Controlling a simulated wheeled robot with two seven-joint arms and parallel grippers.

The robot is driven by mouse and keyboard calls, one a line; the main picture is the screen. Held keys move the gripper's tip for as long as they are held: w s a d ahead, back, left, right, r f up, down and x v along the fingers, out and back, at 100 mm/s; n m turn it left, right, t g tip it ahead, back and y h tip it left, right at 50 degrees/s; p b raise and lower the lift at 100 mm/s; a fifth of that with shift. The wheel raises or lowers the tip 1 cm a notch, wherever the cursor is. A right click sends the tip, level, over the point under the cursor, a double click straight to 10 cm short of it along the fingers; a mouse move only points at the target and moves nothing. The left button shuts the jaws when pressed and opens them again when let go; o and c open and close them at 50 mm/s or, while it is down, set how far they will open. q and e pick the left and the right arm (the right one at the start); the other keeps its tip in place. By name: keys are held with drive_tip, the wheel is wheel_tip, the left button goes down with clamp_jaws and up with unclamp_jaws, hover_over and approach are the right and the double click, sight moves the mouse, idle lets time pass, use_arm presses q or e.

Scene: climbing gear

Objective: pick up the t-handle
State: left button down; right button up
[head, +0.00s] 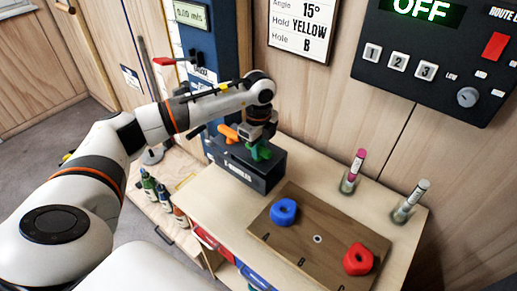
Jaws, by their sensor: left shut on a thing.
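A black box (262,183) with white lettering, partly readable as "T-HANDLES", stands at the back left of the light wooden table. My left gripper (260,142) points down over this box. It is shut on a green t-handle (261,152), which is at the box's top; I cannot tell whether it is clear of the box. An orange t-handle (227,132) sits to the left of the gripper. The gripper and arm hide part of the box's top. My right gripper is not in view.
A brown board (318,256) marked A and B holds a blue hold (284,211) and a red hold (358,259), with a small hole between. Two cups with markers (353,172) (409,204) stand at the right. Small bottles (162,192) stand at the left.

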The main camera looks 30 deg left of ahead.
use_arm(q)
drive_tip(key=shift+r, duration=0.15)
wheel_tip(320, 180, up, 18)
drive_tip(key=b, duration=0.2)
idle(0.4)
